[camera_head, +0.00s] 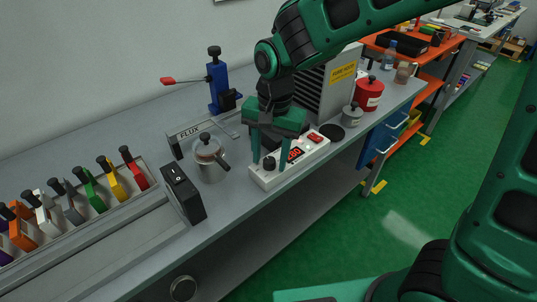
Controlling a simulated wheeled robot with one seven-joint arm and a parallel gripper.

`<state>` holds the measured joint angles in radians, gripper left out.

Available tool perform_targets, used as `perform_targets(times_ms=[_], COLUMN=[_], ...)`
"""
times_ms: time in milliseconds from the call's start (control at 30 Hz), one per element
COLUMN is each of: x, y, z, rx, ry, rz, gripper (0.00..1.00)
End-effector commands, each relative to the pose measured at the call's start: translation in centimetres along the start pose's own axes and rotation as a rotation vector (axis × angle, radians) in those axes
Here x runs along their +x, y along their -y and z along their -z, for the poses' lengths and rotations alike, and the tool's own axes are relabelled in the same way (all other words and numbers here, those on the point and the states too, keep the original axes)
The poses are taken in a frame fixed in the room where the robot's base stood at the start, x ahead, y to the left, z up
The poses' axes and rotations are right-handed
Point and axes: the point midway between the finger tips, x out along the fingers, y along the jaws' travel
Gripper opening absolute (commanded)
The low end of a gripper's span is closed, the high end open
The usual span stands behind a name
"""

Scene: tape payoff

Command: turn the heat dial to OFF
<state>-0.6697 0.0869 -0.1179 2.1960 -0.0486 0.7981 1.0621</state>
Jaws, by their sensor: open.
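The heat dial (269,163) is a small dark knob at the left end of a white control box (318,153). The box also has a red lit display (295,155) and a red switch (315,136). The box stands near the front edge of the grey bench. My green gripper (269,163) points down over the box's left part, its two fingers apart with the dial seen between them. I cannot tell whether either finger touches the dial. The dial's marks are too small to read.
A metal pot (210,160) and a black switch box (183,193) stand left of the control box. A FLUX holder (190,130) and a blue press (217,88) are behind. A grey canister (351,116) and a red pot (369,94) stand to the right.

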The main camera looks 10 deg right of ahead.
Motion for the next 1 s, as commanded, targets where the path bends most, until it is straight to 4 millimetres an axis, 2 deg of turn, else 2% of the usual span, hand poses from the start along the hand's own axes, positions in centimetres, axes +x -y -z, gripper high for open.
perform_targets(times_ms=[67, 233, 667, 1000], x=[-0.02, -0.03, -0.07, -0.07], y=[0.01, 0.02, 0.04, 0.01], z=[0.0, 0.0, 0.04, 0.12], rx=[0.0, 0.0, -0.067, -0.325], ry=[0.0, 0.0, 0.003, 0.018], rz=[0.0, 0.0, 0.002, 0.002], gripper=[0.44, 0.04, 0.03, 0.03])
